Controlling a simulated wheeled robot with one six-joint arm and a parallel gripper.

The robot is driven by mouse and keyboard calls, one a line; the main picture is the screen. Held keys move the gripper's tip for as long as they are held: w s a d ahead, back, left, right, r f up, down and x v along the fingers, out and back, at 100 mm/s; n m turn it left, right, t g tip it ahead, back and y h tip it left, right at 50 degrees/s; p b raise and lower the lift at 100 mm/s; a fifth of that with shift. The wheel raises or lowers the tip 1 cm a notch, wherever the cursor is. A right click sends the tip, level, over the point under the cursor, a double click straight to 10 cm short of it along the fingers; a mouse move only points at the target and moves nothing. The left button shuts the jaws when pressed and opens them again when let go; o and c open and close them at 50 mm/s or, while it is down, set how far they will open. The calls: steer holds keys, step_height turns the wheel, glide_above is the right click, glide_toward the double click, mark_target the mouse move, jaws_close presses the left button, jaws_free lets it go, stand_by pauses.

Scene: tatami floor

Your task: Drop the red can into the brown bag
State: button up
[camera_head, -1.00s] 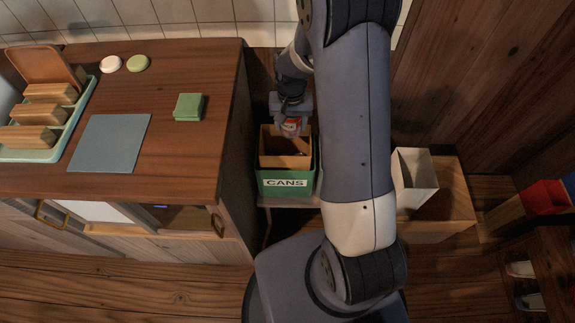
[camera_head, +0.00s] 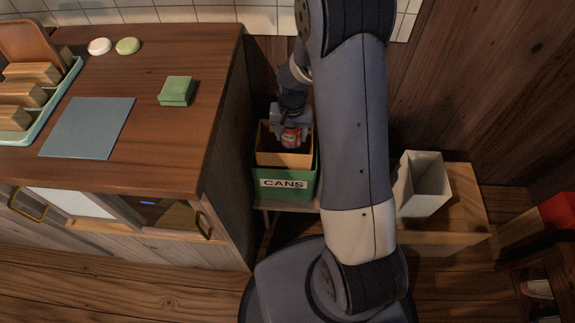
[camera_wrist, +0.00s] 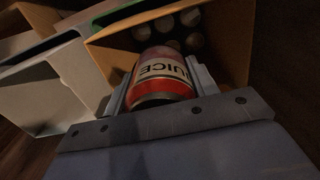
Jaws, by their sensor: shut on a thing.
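The red can (camera_head: 290,138), with a pale label reading "JUICE" in the wrist view (camera_wrist: 160,75), is held between the fingers of my gripper (camera_head: 291,124). The gripper is shut on it. The brown bag (camera_head: 283,158) stands open inside a green bin (camera_head: 288,188) marked "CANS". In the head view the can is over the bag's mouth, overlapping its opening. In the wrist view the bag's wall (camera_wrist: 112,54) rises around the can, and several cans (camera_wrist: 180,32) lie inside. I cannot tell exactly how deep the held can is.
A wooden counter (camera_head: 150,140) stands left of the bin, with a green sponge (camera_head: 176,91) and a blue-grey mat (camera_head: 88,128). A white open container (camera_head: 424,186) stands on a low wooden stand (camera_head: 468,200) at right. My arm passes close to the bin's right side.

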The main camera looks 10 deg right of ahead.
steer(key=shift+f, duration=0.35)
steer(key=o, duration=1)
steer(key=shift+r, duration=0.15)
step_height(320, 180, up, 11)
steer(key=shift+f+p, duration=0.2)
steer(key=shift+p, duration=1.05)
